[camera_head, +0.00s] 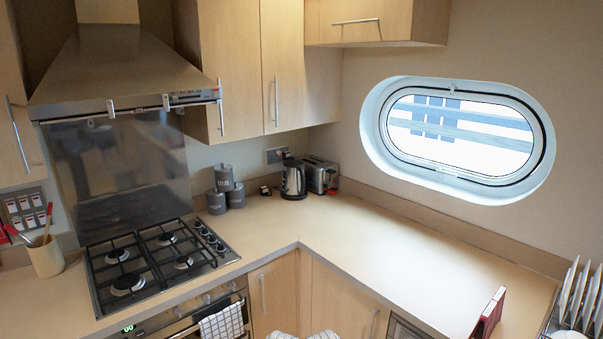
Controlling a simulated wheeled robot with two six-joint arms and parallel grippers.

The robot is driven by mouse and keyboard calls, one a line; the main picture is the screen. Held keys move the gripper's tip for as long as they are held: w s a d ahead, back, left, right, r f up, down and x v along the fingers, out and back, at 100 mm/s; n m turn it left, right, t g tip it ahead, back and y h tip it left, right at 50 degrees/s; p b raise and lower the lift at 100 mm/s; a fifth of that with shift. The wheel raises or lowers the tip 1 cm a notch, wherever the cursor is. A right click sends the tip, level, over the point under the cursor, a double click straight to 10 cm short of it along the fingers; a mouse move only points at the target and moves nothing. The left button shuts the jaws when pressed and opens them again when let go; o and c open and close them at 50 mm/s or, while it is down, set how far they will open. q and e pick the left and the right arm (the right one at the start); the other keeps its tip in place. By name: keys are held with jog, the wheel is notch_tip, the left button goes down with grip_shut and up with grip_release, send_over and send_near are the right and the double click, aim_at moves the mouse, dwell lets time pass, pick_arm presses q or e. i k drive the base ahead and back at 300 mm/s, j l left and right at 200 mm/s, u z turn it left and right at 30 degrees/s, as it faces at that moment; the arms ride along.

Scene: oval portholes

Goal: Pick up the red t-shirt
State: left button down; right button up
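I see no red t-shirt in the head view. Neither of my grippers shows in this view. The only sizeable red thing is a thin upright item with a dark red edge (490,314) on the counter at the lower right; it looks stiff, like a book or board, not like cloth.
An L-shaped counter (380,257) has wide free room below the oval porthole (459,135). A gas hob (160,262) lies left, under the hood (122,75). A kettle (293,180), toaster (320,175) and canisters (226,187) stand in the corner. Plates (582,292) stand right.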

aim_at(492, 312)
jog(key=i+j, duration=0.25)
jog(key=i, duration=0.25)
jog(key=i+j+z, duration=0.1)
jog(key=i+j, duration=0.15)
jog(key=i, duration=0.25)
jog(key=z, duration=1.55)
jog(key=i, duration=0.5)
